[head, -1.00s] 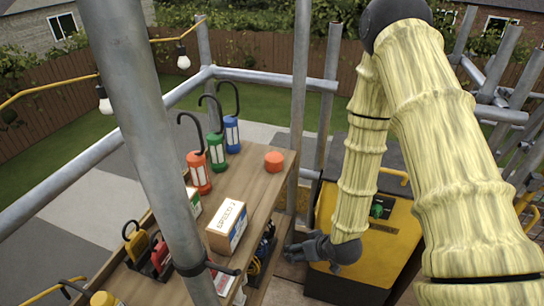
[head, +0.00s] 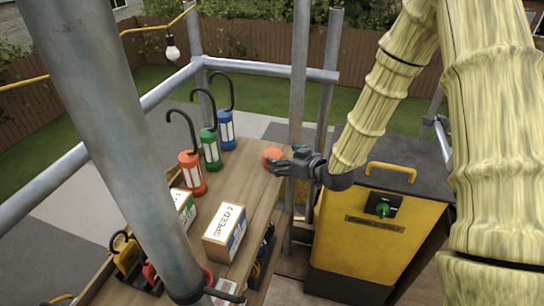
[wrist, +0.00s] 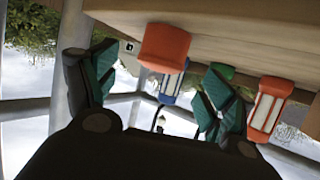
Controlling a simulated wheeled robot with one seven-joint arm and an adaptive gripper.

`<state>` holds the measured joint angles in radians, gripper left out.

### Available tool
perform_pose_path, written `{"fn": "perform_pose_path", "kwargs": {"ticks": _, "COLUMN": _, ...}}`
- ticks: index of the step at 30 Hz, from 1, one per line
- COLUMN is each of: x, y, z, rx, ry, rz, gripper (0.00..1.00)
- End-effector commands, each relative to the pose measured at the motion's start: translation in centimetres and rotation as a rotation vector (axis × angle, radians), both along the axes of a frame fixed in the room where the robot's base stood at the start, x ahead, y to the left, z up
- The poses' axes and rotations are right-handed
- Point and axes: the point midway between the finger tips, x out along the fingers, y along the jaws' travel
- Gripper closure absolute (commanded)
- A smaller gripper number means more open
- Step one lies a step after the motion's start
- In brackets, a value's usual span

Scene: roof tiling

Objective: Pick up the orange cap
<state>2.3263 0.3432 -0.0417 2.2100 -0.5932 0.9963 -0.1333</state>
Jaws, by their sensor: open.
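The orange cap (head: 272,157) sits on the wooden shelf top near its far right edge. In the wrist view the orange cap (wrist: 165,46) shows between the two fingers, just ahead of them, with the picture upside down. My gripper (head: 285,163) reaches in from the right at shelf height, its fingertips close beside the cap. In the wrist view my gripper (wrist: 155,92) is open, with green-padded fingers apart and nothing held. I cannot tell whether a finger touches the cap.
Red (head: 191,173), green (head: 210,149) and blue (head: 227,130) hooked lanterns stand left of the cap. A "SPEED 2" box (head: 224,233) is nearer. A scaffold pole (head: 298,85) rises close behind my gripper. A yellow machine (head: 375,235) stands to the right.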

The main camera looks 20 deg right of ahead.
Motion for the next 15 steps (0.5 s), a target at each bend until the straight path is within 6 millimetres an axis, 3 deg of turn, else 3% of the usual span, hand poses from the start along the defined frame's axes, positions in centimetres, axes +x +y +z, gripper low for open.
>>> {"fn": "perform_pose_path", "kwargs": {"ticks": 15, "x": 3.4, "y": 1.6, "z": -1.9, "rx": 0.000, "ry": 0.002, "rz": 0.002, "gripper": 0.17}}
